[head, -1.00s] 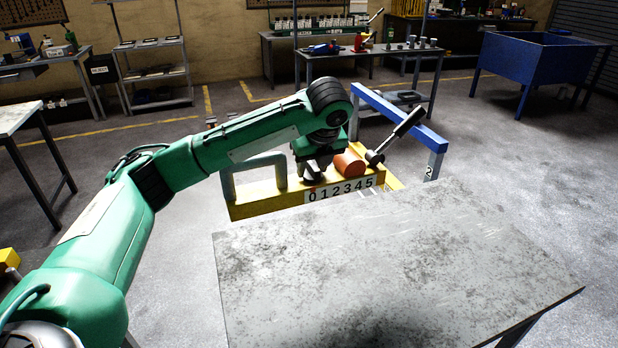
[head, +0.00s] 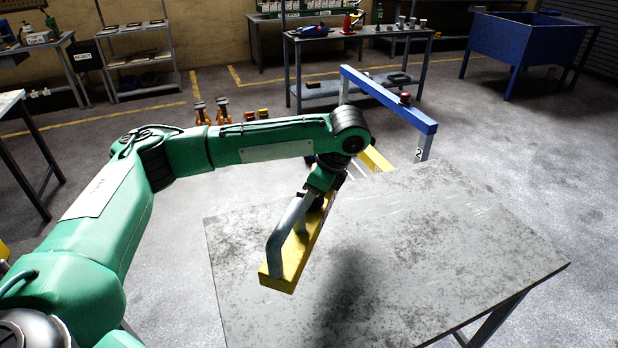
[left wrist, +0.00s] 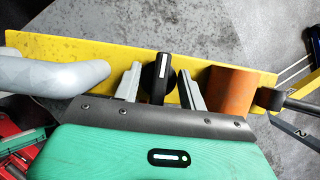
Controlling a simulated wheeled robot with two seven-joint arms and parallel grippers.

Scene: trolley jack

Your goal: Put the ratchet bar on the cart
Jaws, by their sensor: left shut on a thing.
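The ratchet bar (head: 307,250) is a long yellow bar with a curved grey handle (head: 283,238) at its near end. My left gripper (head: 319,203) is shut on it near its middle and holds it over the near grey table. In the left wrist view the bar (left wrist: 95,48) runs across, and a black knob (left wrist: 161,72) with a white mark shows between the fingers (left wrist: 160,88). An orange cylinder (left wrist: 231,92) and a dark lever (left wrist: 295,103) are at its right end. I cannot clearly identify the cart. My right gripper is not in view.
The worn grey tabletop (head: 440,260) is otherwise bare. A blue beam on grey posts (head: 390,100), marked 2, stands behind it, with a yellow piece (head: 376,158) partly behind my arm. Small orange items (head: 222,110) stand on the floor farther back.

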